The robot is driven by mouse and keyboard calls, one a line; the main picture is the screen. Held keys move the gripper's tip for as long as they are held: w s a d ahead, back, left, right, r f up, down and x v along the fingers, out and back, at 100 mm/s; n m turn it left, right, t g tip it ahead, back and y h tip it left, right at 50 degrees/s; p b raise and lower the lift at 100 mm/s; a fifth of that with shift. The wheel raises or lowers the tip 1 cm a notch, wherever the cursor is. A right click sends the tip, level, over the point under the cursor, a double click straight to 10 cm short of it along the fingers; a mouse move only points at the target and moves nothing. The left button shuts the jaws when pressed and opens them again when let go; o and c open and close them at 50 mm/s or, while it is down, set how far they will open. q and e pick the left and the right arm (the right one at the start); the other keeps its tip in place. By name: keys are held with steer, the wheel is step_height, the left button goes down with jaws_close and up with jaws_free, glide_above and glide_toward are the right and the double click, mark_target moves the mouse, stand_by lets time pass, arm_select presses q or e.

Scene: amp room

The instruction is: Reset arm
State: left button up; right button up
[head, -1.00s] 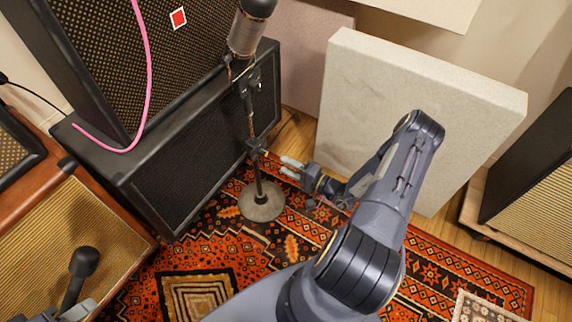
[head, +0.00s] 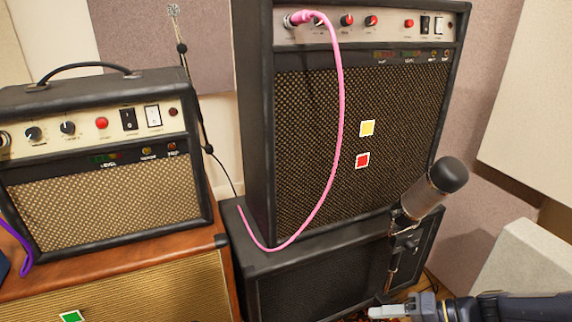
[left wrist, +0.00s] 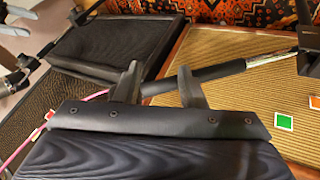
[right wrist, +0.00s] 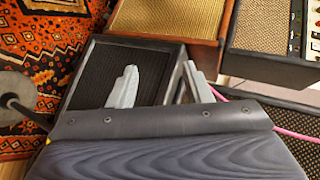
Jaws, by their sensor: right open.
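My right gripper (head: 388,310) enters at the bottom right of the head view, its pale fingers pointing left below the large microphone. In the right wrist view, its two fingers (right wrist: 160,80) are apart with nothing between them. My left gripper is outside the head view. In the left wrist view, its dark fingers (left wrist: 160,82) are spread apart. A black rod-like piece (left wrist: 215,73) with a metallic end shows behind them. It seems to lie beyond the fingers, and I cannot tell whether it touches them.
A large microphone (head: 436,188) on a stand is in front of the tall amp (head: 300,130) and its lower cabinet (head: 320,285). A pink cable (head: 340,110) hangs from the amp. A smaller amp (head: 100,210) sits on a tan cabinet (head: 160,300). Patterned rug (right wrist: 40,40) covers floor.

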steer(key=s+r+n+t+h, duration=0.1)
steer(key=s+r+h, duration=0.3)
steer(key=s, duration=0.3)
steer(key=s+r+t+h, duration=0.1)
steer(key=s+r+h, duration=0.25)
steer(key=s, duration=0.45)
step_height(320, 180, up, 28)
steer(key=p, duration=2.8)
steer(key=shift+a+h, duration=0.2)
steer(key=shift+h, duration=0.25)
